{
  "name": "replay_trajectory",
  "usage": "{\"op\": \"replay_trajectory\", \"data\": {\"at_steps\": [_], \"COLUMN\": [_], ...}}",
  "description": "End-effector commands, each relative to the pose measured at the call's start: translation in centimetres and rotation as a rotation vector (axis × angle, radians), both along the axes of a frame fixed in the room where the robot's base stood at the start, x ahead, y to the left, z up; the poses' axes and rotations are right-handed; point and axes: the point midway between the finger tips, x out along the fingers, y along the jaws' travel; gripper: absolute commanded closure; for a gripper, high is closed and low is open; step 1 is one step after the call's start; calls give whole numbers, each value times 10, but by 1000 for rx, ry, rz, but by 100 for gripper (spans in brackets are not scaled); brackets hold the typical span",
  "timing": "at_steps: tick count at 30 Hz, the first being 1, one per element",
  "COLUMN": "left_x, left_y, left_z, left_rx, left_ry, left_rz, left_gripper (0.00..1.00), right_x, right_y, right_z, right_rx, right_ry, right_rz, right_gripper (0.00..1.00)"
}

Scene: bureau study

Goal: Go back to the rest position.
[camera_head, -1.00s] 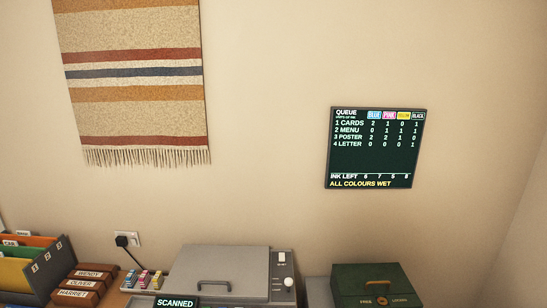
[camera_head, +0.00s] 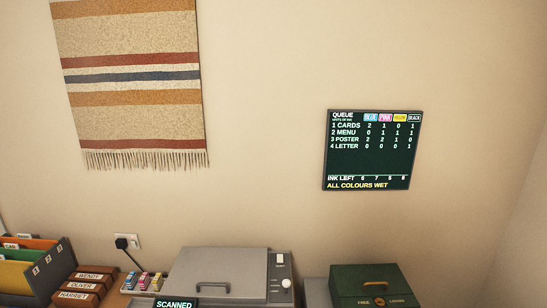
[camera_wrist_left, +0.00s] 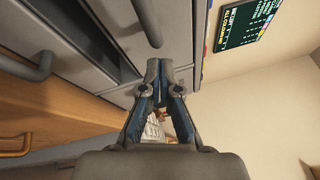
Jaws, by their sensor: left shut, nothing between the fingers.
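My left gripper (camera_wrist_left: 159,70) shows in the left wrist view, its fingertips together with nothing between them. Grey drawer fronts and a rounded dark bar handle (camera_wrist_left: 147,25) appear beyond its tips; I cannot tell how near they are. Neither of my grippers shows in the head view, and my right gripper is in no view.
A grey machine (camera_head: 218,268) with a "SCANNED" display (camera_head: 177,303) stands below the wall. A green box (camera_head: 370,283) is at its right; folders (camera_head: 30,265), named wooden blocks (camera_head: 88,282) and small coloured bottles (camera_head: 144,282) are at its left. A queue screen (camera_head: 372,160) hangs above.

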Motion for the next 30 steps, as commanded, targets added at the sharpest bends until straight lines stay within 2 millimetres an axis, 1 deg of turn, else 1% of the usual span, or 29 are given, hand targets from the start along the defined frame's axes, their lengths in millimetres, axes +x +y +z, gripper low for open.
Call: {"op": "replay_trajectory", "data": {"at_steps": [1, 2, 3, 5, 6, 8, 9, 11, 12, 14, 15, 17, 18, 21, 22, 24, 26, 27, 30], "left_x": [-7, -11, -20, -37, -51, -76, -96, -129, -153, -191, -218, -257, -282, -335, -348, -371, -384, -389, -394], "left_y": [16, 26, 37, 51, 59, 69, 73, 78, 80, 80, 80, 76, 73, 65, 62, 57, 55, 54, 53], "left_z": [-41, -63, -93, -137, -165, -206, -233, -270, -293, -326, -345, -370, -383, -406, -410, -418, -422, -423, -424], "left_rx": [-130, -204, -297, -423, -500, -609, -677, -776, -838, -925, -977, -1050, -1090, -1170, -1187, -1218, -1234, -1240, -1247], "left_ry": [144, 221, 320, 460, 547, 671, 753, 869, 944, 1052, 1119, 1213, 1268, 1377, 1402, 1446, 1471, 1481, 1489], "left_rz": [87, 140, 207, 311, 379, 484, 555, 664, 739, 853, 931, 1044, 1114, 1263, 1301, 1367, 1405, 1421, 1435], "left_gripper": [100, 100, 100, 100, 100, 100, 100, 100, 100, 100, 100, 100, 100, 100, 100, 100, 100, 100, 100], "right_x": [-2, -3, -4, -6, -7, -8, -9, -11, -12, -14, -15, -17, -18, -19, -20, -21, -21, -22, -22], "right_y": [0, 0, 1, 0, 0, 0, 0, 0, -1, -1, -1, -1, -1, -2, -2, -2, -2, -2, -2], "right_z": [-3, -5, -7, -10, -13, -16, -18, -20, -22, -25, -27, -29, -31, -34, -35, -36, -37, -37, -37], "right_rx": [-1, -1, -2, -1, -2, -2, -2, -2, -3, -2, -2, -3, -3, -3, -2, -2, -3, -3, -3], "right_ry": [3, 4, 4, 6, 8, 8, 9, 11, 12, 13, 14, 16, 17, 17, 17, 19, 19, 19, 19], "right_rz": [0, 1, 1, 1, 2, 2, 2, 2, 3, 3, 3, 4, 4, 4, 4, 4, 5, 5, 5], "right_gripper": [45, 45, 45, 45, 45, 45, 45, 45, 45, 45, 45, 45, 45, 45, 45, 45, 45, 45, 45]}}
